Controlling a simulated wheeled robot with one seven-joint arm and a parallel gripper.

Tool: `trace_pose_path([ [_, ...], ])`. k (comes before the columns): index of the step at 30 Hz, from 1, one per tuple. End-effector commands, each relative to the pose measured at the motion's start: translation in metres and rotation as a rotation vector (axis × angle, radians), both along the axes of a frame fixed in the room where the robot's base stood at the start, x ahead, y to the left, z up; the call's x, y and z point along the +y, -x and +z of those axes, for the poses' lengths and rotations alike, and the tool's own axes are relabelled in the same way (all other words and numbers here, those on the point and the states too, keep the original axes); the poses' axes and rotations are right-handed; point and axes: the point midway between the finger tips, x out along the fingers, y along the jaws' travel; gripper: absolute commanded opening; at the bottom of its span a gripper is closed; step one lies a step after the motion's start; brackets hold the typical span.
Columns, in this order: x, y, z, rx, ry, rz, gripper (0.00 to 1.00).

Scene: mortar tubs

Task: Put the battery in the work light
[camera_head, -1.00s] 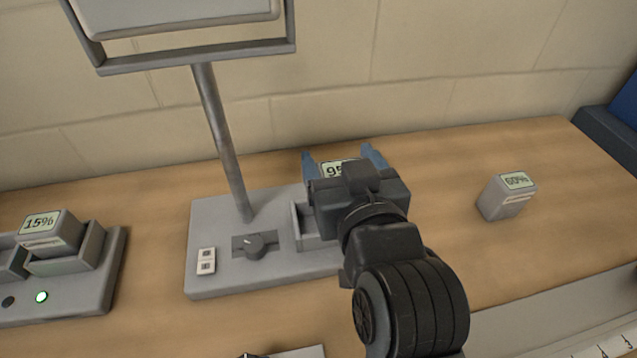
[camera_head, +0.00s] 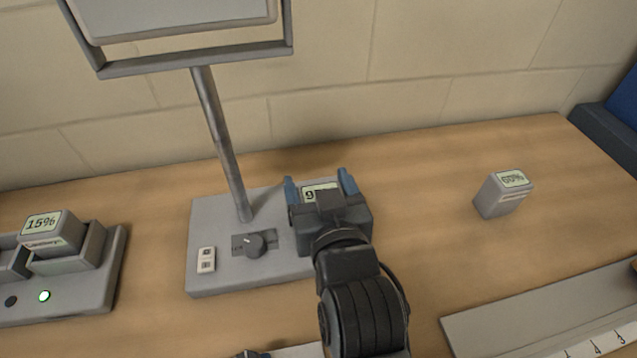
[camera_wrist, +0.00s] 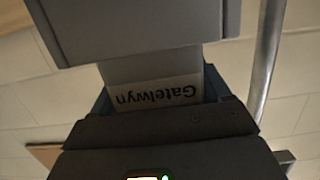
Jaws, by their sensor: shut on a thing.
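The work light has a grey base (camera_head: 208,281) with a dial and a small switch panel. A pole (camera_head: 222,150) rises from it to the lamp head (camera_head: 180,15). My gripper (camera_head: 320,188), with blue fingers, is shut on a grey battery (camera_head: 312,193) whose screen is partly hidden and starts with 9. It holds the battery at the right part of the base, where my gripper hides the battery bay. I cannot tell whether the battery is inside the bay. In the wrist view the battery (camera_wrist: 155,92) shows an upside-down Gatelwyn label, against a larger grey block.
A charger (camera_head: 85,300) at the left holds a battery (camera_head: 45,228) reading 15%, with a green light lit. Another grey battery (camera_head: 500,197), apparently 60%, stands on the bench to the right. Bare wood (camera_head: 430,180) lies between it and my gripper. A grey strip (camera_head: 540,305) lies front right.

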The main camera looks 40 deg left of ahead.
Motion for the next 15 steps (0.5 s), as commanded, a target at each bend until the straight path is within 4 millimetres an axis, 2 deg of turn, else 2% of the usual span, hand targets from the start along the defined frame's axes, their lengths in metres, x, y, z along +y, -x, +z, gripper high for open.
trace_pose_path([
  [1, 0.0000, -0.0003, -0.0016, -0.001, -0.002, 0.000, 0.28],
  [2, -0.0001, 0.0000, -0.0017, 0.001, 0.001, 0.000, 0.79],
  [8, -0.0001, 0.0000, -0.0014, 0.001, 0.001, 0.000, 0.99],
  [15, 0.0000, 0.0000, -0.0006, 0.001, 0.001, 0.000, 1.00],
])
